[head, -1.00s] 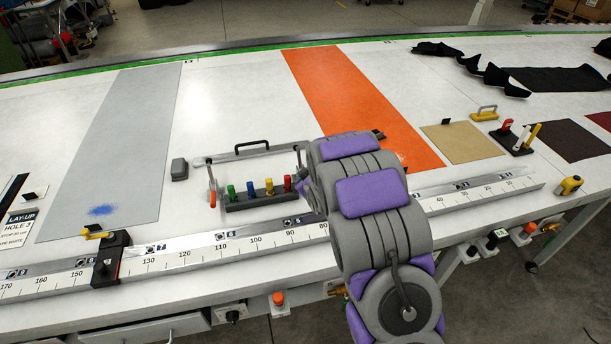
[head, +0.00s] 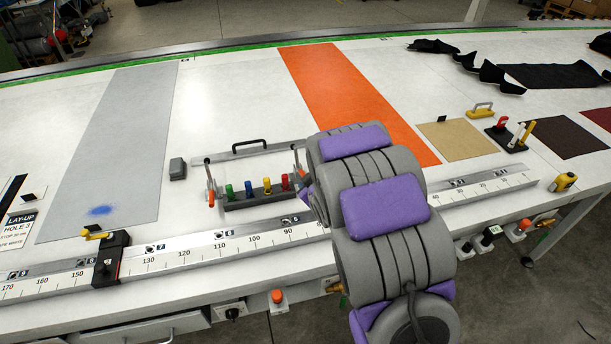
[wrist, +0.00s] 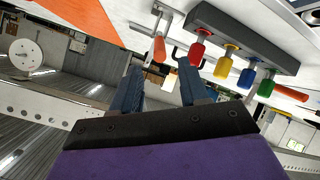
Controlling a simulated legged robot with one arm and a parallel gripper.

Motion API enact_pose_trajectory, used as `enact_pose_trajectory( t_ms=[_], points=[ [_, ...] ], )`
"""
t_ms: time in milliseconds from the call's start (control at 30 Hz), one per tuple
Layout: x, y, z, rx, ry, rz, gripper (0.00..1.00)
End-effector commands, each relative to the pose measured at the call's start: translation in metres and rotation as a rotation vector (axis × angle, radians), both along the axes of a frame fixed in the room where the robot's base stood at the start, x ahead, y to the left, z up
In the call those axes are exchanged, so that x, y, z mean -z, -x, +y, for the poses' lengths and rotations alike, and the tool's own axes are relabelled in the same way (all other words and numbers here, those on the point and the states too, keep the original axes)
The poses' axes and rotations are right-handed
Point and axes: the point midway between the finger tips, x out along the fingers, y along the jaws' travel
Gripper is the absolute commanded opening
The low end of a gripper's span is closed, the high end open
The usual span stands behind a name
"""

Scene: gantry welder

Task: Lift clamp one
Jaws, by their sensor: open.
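Two lever clamps with orange handles stand at the ends of a bar fixture on the table; which is clamp one I cannot tell. The right clamp is mostly hidden there by my arm. In the wrist view, the near clamp's orange handle (wrist: 159,49) lies in line with the gap between my fingers. My gripper (wrist: 158,66) is open and empty; contact with the handle cannot be judged. The far clamp's handle (wrist: 291,92) is at the right.
A dark block (head: 255,199) holds green, blue, yellow and red knobs close beside the clamp; they also show in the wrist view. A bar with a black handle (head: 249,144) lies behind. A scale rail (head: 190,250) runs along the front. Orange sheet (head: 345,90) lies flat behind.

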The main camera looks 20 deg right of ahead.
Motion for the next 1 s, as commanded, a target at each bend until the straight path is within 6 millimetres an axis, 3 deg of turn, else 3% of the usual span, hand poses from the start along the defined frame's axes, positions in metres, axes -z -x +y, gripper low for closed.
enact_pose_trajectory(
  t_ms=[167, 433, 1000],
  points=[
    [-0.017, 0.028, 0.0, 0.001, 0.001, 0.002, 0.44],
    [-0.027, 0.049, 0.0, 0.001, -0.001, -0.003, 0.44],
    [-0.039, 0.069, -0.001, 0.003, 0.0, -0.003, 0.44]
  ],
)
